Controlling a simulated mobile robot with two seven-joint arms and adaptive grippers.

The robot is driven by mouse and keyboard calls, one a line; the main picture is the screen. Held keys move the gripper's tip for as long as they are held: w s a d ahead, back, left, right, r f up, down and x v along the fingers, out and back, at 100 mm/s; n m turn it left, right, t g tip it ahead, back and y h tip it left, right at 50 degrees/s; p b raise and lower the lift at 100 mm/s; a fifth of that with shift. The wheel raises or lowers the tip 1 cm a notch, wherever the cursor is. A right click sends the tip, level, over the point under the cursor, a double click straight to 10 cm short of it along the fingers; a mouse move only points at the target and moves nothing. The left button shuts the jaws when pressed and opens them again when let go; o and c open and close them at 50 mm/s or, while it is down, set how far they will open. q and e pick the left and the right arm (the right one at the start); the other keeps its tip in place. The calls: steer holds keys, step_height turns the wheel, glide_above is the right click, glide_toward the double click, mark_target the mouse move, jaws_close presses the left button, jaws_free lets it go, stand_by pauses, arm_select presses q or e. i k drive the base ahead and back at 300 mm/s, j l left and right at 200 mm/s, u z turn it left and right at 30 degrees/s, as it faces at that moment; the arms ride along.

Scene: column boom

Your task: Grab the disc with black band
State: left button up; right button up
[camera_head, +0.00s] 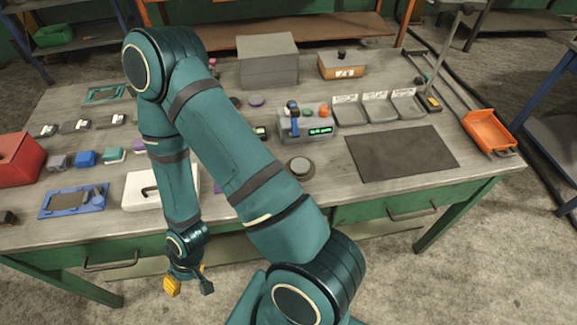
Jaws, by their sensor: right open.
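A round grey disc (299,167) with a dark ring around it lies on the workbench, right of my arm and left of the dark mat. It is the likeliest disc with a black band, though the band is too small to be sure of. My right gripper (188,286) hangs in front of the bench's front edge, well left of and nearer than the grey disc. It is open and empty, with one yellow finger and one dark finger. My left gripper is out of view.
The workbench (330,190) holds a device with a green display (308,127), grey trays (377,108), a dark mat (400,153), an orange scoop-like tray (488,130), a white case (140,190) and a red box (18,160). My arm hides the bench's middle.

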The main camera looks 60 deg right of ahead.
mark_target(299, 167)
steer(key=i+j+z, duration=0.1)
steer(key=z, duration=0.3)
steer(key=j+z, duration=0.15)
steer(key=z, duration=0.2)
steer(key=i+j+z, duration=0.1)
steer(key=z, duration=0.3)
